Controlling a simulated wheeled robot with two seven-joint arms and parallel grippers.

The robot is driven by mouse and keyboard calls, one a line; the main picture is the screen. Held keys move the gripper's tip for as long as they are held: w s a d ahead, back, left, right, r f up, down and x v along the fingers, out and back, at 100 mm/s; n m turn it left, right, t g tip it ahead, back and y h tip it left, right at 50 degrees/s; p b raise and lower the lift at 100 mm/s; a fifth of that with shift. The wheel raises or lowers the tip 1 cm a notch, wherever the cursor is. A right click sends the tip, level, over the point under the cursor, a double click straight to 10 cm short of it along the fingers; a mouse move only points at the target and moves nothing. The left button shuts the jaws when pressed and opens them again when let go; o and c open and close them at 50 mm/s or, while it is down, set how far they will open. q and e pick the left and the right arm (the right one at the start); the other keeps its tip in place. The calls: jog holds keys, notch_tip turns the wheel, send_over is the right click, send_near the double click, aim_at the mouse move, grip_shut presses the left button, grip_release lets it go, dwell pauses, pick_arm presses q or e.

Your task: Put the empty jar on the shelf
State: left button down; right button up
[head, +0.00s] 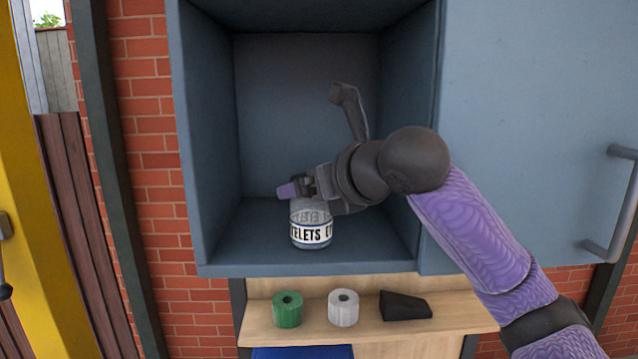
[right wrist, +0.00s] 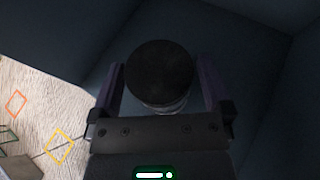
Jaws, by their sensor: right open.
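The jar (head: 311,232) is clear glass with a white label in dark letters. It stands upright on the floor of the open blue-grey cabinet shelf (head: 370,245), near the front edge. My right gripper (head: 296,188) is at the jar's top, reaching in from the right. In the right wrist view, the jar's dark round top (right wrist: 160,72) lies between the two fingers of my right gripper (right wrist: 160,80). The fingers are open, with a gap on each side of the top. The gripper partly hides the jar's upper part in the head view. My left gripper is not in view.
A lower wooden ledge (head: 450,310) holds a green roll (head: 287,309), a white roll (head: 343,308) and a black wedge (head: 404,306). The cabinet door (head: 540,110) with a grey handle (head: 618,215) is at the right. The shelf is clear behind the jar.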

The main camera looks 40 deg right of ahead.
jog(key=b+v, duration=0.2)
jog(key=v, duration=1)
jog(key=shift+r, duration=0.15)
jog(key=shift+d, duration=0.1)
